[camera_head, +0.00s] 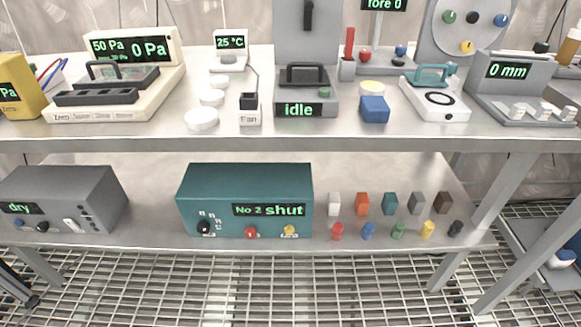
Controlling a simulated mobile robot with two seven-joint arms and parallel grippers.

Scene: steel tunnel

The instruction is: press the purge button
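A teal box (245,200) stands on the lower shelf, with a green-lit display reading "No 2 shut". On its front are a black knob (205,227), a red button (250,232) and a yellow button (289,230). A grey box (62,200) at the lower left shows "dry" and has a blue knob and a white switch. No label reading "purge" is legible, so I cannot tell which control is the purge button.
The steel upper shelf (330,128) overhangs the lower one and carries several instruments, including a unit reading "idle" (305,100). Several small coloured blocks and pegs stand right of the teal box.

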